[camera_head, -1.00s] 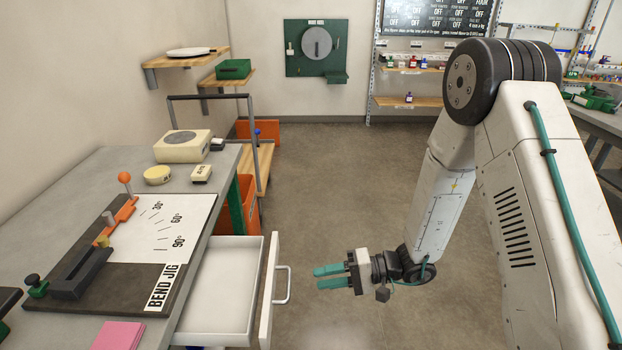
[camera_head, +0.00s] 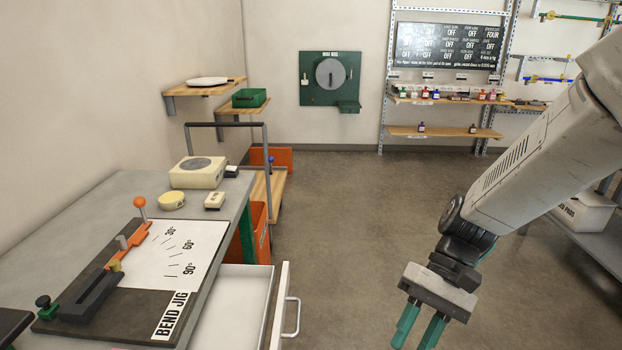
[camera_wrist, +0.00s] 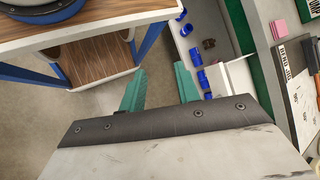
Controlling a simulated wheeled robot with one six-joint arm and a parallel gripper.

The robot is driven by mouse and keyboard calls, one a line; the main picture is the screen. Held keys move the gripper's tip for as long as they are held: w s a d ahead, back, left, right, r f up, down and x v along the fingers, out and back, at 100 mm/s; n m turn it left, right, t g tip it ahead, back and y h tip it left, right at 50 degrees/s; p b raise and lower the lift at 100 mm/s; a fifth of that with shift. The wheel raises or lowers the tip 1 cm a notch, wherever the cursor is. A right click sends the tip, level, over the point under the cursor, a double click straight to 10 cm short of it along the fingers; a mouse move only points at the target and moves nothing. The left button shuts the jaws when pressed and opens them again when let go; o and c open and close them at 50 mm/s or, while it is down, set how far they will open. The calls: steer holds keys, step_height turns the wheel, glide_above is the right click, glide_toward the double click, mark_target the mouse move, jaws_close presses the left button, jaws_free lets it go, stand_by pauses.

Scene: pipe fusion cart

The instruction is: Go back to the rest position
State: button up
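My gripper (camera_head: 420,330) hangs over the floor to the right of the open drawer in the head view, its green fingers pointing down. The fingers are apart with nothing between them. In the wrist view my gripper (camera_wrist: 160,88) also shows its two green fingers spread and empty. The open white drawer (camera_head: 240,308) sticks out from the bench, clear of my gripper. In the wrist view the drawer (camera_wrist: 240,75) holds several blue cylindrical pieces (camera_wrist: 196,56) and a small brown piece (camera_wrist: 208,44).
The grey bench (camera_head: 125,190) at left carries the bend jig (camera_head: 110,290). A shelf rack (camera_head: 440,132) stands at the back wall. The middle floor (camera_head: 350,220) is clear.

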steer(key=s+d+r+t+h, duration=0.3)
steer(key=d+r+t, duration=0.1)
steer(key=r, duration=0.3)
steer(key=s+d+r+t+h, duration=0.3)
steer(key=s+d+r+t, duration=0.1)
steer(key=d+r, duration=0.2)
steer(key=shift+s+r, duration=0.15)
steer(key=shift+r, duration=0.2)
steer(key=shift+a, duration=0.1)
stand_by(1.6)
